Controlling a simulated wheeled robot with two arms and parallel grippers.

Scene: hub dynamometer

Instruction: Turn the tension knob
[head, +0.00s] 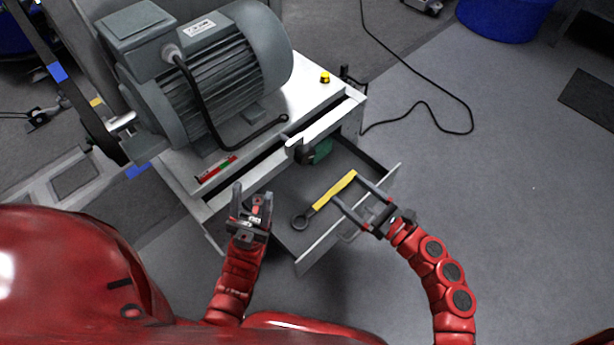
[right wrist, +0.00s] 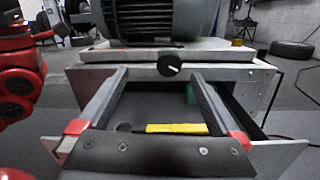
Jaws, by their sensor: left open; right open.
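The tension knob (right wrist: 169,65) is round and black with a white mark, on the front face of the machine's cabinet. In the head view the knob (head: 305,154) shows as a dark shape at the cabinet's front edge, above the open drawer. My right gripper (head: 346,187) is open and empty over the drawer, apart from the knob. In the right wrist view its fingers (right wrist: 158,76) point toward the cabinet, with the knob beyond and between their tips. My left gripper (head: 253,197) is open and empty, to the left of the drawer, not touching the knob.
The pulled-out drawer (head: 392,183) holds a yellow-handled ring tool (head: 335,190) and a green item (head: 321,151). A large grey motor (head: 215,85) stands on the cabinet top (head: 285,103), near a yellow button (head: 325,77). A black cable (head: 442,91) lies on the floor at right.

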